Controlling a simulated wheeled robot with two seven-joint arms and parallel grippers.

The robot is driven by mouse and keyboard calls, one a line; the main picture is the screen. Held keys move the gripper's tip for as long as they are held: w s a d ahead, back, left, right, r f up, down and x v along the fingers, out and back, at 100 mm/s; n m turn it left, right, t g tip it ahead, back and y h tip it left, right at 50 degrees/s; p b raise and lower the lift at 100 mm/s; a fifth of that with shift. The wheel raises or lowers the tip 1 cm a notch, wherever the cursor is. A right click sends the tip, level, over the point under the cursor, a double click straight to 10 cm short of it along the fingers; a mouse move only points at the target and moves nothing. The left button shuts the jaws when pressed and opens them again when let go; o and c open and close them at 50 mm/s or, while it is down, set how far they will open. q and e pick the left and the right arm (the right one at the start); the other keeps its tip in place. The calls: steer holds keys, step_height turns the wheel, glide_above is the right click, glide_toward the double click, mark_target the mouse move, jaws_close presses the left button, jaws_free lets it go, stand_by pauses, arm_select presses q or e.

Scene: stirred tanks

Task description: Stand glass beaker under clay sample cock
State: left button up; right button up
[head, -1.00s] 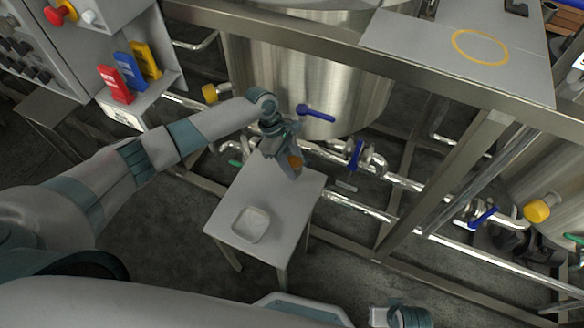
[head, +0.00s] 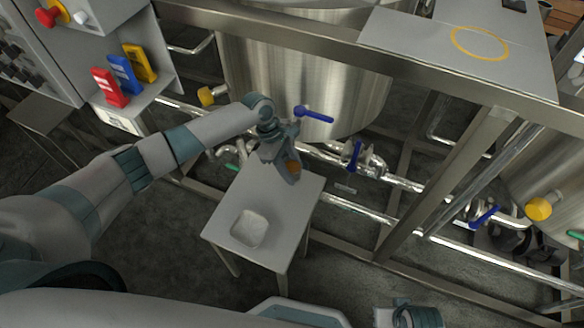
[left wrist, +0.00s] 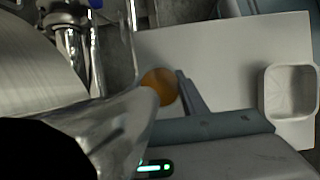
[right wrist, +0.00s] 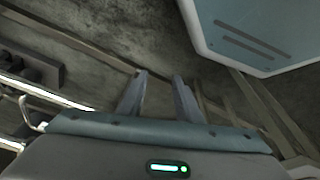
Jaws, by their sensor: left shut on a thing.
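My left gripper (head: 289,172) reaches over the back part of a small grey table. It is shut on what looks like the glass beaker, a shiny see-through body (left wrist: 118,128) along the left of the left wrist view. A round orange piece (left wrist: 159,87) shows between it and the dark finger; I cannot tell what it belongs to. The beaker's outline is unclear in the head view. No clay-coloured cock can be made out for certain. My right gripper (right wrist: 158,80) is open and empty above the floor.
The small table (head: 270,205) carries a square white dish (head: 249,229) at its front. Behind stand a steel tank (head: 300,85), a blue-handled cock (head: 314,114), pipes with a blue-handled valve (head: 355,155) and a yellow knob (head: 206,96). A steel frame rail (head: 320,40) crosses above.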

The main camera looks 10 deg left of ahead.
arm_select(q)
steer(key=shift+f, duration=0.2)
arm_select(e)
steer(key=shift+w, duration=0.15)
arm_select(q)
steer(key=shift+s+a+f, duration=0.1)
steer(key=shift+s+f, duration=0.25)
steer(key=shift+f, duration=0.15)
steer(key=o, duration=1.2)
steer(key=shift+o, duration=0.2)
steer(key=shift+a+f, duration=0.1)
arm_select(e)
steer(key=shift+s+f, duration=0.2)
steer(key=shift+f, duration=0.6)
steer(key=shift+r, duration=0.1)
arm_select(q)
steer(key=shift+w+r, duration=0.1)
steer(key=shift+r, duration=0.15)
steer(key=shift+v, duration=0.9)
steer(key=d+p+v, duration=0.1)
steer(key=v, duration=1)
steer(key=shift+w+r, duration=0.25)
steer(key=shift+r, duration=0.05)
arm_select(e)
steer(key=shift+w+x, duration=0.2)
steer(key=shift+x, duration=0.8)
